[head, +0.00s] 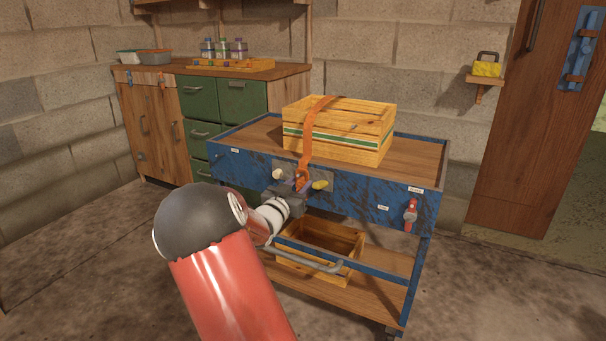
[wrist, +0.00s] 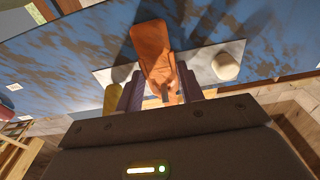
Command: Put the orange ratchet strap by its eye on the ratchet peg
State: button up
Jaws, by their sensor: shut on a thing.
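The orange ratchet strap (head: 307,145) lies over a wooden crate on the blue cart and hangs down to the cart's front. My gripper (head: 298,187) is shut on the strap's lower end, close in front of a grey plate (head: 318,171) on the front panel. In the wrist view the strap (wrist: 152,50) runs down between the fingers of my gripper (wrist: 161,92). A cream knob (head: 279,174) and a yellow knob (head: 320,185) stand either side of the strap. The eye is mostly hidden by the fingers; I cannot tell which part is the ratchet peg.
The wooden crate (head: 362,149) stands on the cart top. A red fitting (head: 410,213) is at the front panel's right end. Below are a grey handle bar (head: 310,261) and an open wooden box (head: 284,265). The floor left of the cart is clear.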

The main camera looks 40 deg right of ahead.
jog(key=o, duration=1.1)
jog(key=shift+c, duration=0.2)
jog(key=shift+a, duration=0.1)
jog(key=v, duration=0.7)
jog(key=shift+a, duration=0.3)
jog(key=shift+s, duration=0.15)
